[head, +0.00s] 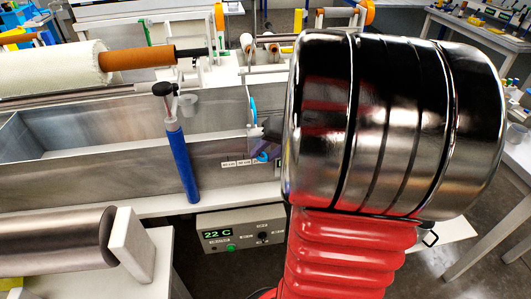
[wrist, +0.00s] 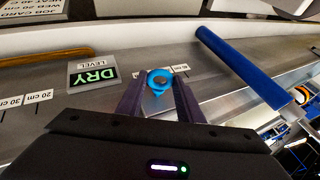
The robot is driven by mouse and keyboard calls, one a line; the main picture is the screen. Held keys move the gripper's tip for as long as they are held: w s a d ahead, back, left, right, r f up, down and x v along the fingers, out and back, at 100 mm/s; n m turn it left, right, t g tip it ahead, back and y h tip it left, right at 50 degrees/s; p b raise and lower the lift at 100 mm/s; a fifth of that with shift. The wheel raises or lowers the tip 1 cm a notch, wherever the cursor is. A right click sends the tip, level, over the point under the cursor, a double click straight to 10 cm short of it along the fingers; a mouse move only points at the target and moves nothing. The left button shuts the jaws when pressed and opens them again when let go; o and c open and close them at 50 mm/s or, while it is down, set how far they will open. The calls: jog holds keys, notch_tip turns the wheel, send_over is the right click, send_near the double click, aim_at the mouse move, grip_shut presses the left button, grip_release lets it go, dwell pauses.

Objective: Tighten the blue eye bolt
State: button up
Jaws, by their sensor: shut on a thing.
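The blue eye bolt (wrist: 152,76) sits at the tips of my gripper in the wrist view, its ring facing the camera. My gripper (wrist: 159,84) has a dark finger on each side of the ring and is shut on it. In the head view the blue eye bolt (head: 263,156) shows as a small blue bit at the front wall of the metal bath (head: 90,173). My gripper (head: 272,143) is there too, partly hidden behind my arm. The bolt's shank and thread are hidden.
A blue upright cylinder (head: 182,165) with a black knob stands before the bath, left of my gripper; it also shows in the wrist view (wrist: 240,66). A control box (head: 240,234) reads 22 C below. A level plate reading DRY (wrist: 94,73) is left of the bolt.

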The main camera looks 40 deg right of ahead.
jog(key=shift+s+d, duration=0.1)
jog(key=shift+d, duration=0.05)
jog(key=shift+y, duration=0.3)
jog(key=shift+s+d+f+m+t+y, duration=0.2)
jog(key=shift+m+t+y, duration=0.1)
jog(key=shift+t+y, duration=0.4)
jog(key=shift+d+f+m+t+y, duration=0.1)
jog(key=shift+f+m+t+y, duration=0.1)
jog(key=shift+t+y, duration=0.35)
jog(key=shift+d+f+m+t+y, duration=0.1)
jog(key=shift+m+t+y, duration=0.1)
jog(key=shift+t+y, duration=0.35)
jog(key=shift+s+d+f+m+t+y, duration=0.1)
jog(key=shift+f+m+t+y, duration=0.1)
jog(key=shift+t+y, duration=0.3)
jog(key=shift+s+f+m+t+y, duration=0.1)
jog(key=shift+m+t+y, duration=0.1)
jog(key=shift+t+y, duration=0.3)
jog(key=shift+f+m+t+y, duration=0.35)
jog(key=shift+m+t+y, duration=0.15)
jog(key=shift+t+y, duration=0.45)
jog(key=shift+t, duration=0.25)
jog(key=o, duration=1.1)
jog(key=shift+c, duration=0.2)
